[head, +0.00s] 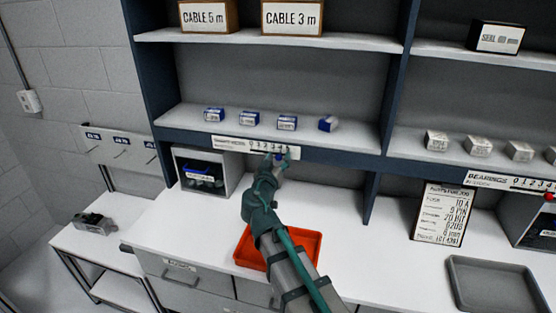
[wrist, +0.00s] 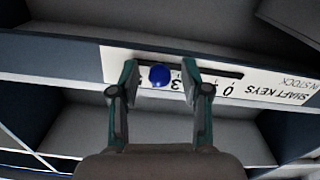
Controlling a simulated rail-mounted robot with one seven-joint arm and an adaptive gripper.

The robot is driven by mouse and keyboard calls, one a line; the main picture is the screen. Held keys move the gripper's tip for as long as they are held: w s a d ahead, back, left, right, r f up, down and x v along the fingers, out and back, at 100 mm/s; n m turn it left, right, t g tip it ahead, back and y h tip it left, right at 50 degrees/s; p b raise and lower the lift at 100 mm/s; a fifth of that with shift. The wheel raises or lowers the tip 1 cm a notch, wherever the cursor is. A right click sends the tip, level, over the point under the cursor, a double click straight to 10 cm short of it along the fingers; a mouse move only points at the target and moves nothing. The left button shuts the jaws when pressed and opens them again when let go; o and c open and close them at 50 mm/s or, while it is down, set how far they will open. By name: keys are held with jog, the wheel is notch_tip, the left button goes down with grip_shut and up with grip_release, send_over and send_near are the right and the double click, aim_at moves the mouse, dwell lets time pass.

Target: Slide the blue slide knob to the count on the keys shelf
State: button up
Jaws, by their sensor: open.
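The blue slide knob (wrist: 159,75) is a round ball on a dark slot in the white label strip (wrist: 262,91), which reads "SHAFT KEYS IN STOCK" upside down in the wrist view. The knob sits just past the 3, on the side away from the 0. My gripper (wrist: 160,78) is open, with one finger on each side of the knob and a gap on both sides. In the head view my gripper (head: 278,157) is at the strip (head: 232,144) and hides part of its scale. Several blue-and-white boxes (head: 250,118) stand on the keys shelf (head: 185,118) above; the rightmost is turned askew.
A bin with blue contents (head: 205,175) stands below the strip to the left. A red tray (head: 310,246) lies on the bench under my arm. At right are a printed notice (head: 442,213), a grey tray (head: 493,284) and a bearings strip with a red knob (head: 549,196).

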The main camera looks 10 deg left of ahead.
jog(key=s+a, duration=0.1)
jog(key=s, duration=1.1)
jog(key=shift+a, duration=0.4)
